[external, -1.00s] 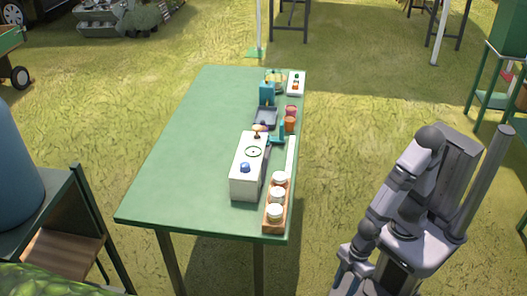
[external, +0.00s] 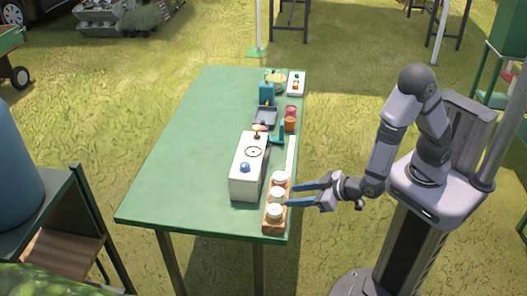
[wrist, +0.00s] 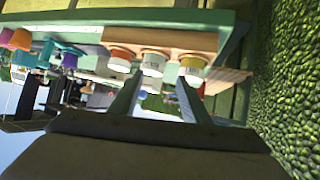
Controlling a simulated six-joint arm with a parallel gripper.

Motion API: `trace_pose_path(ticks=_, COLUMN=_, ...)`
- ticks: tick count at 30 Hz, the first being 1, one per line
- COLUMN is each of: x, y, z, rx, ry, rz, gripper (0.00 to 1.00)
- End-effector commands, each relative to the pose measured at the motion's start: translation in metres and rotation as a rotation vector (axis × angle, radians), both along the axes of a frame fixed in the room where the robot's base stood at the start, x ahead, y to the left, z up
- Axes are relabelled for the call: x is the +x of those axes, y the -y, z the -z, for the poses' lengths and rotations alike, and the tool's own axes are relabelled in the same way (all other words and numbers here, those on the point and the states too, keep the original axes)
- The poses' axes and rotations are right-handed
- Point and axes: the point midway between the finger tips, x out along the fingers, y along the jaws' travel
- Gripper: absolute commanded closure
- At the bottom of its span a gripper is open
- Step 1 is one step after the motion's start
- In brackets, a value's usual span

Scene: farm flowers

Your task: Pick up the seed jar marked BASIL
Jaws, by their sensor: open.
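Three seed jars with pale lids stand in a row in a wooden rack (external: 267,226) at the table's right edge: a far jar (external: 281,177), a middle jar (external: 277,194) and a near jar (external: 274,212). No label can be read, so I cannot tell which is BASIL. My gripper (external: 289,195) is open and empty, its fingertips close to the right of the middle jar. In the wrist view my open fingers (wrist: 160,80) point at the row, with the middle jar (wrist: 153,62) roughly ahead of the gap between them.
A white box (external: 243,178) stands just left of the rack. Orange and red cups (external: 290,124), a dark tray (external: 265,117) and a blue bottle (external: 266,94) are farther back on the green table (external: 180,150). The table's left half is clear.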

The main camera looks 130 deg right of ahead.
Motion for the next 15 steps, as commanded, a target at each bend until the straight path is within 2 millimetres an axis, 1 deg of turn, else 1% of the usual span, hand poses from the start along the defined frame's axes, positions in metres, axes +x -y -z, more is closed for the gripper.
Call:
trace_pose_path(ticks=1, x=-0.02, y=0.016, z=-0.004, rx=-0.013, ry=0.04, rz=0.117, gripper=0.57)
trace_pose_path(ticks=3, x=-0.045, y=0.033, z=-0.006, rx=-0.037, ry=0.112, rz=0.266, gripper=0.57)
trace_pose_path(ticks=6, x=-0.079, y=0.049, z=-0.004, rx=-0.106, ry=0.211, rz=0.441, gripper=0.57)
trace_pose_path(ticks=8, x=-0.091, y=0.053, z=0.0, rx=-0.168, ry=0.257, rz=0.493, gripper=0.57)
trace_pose_path(ticks=11, x=-0.091, y=0.052, z=0.006, rx=-0.26, ry=0.3, rz=0.477, gripper=0.57)
trace_pose_path(ticks=13, x=-0.083, y=0.047, z=0.01, rx=-0.307, ry=0.314, rz=0.432, gripper=0.57)
trace_pose_path(ticks=15, x=-0.07, y=0.04, z=0.016, rx=-0.341, ry=0.316, rz=0.366, gripper=0.57)
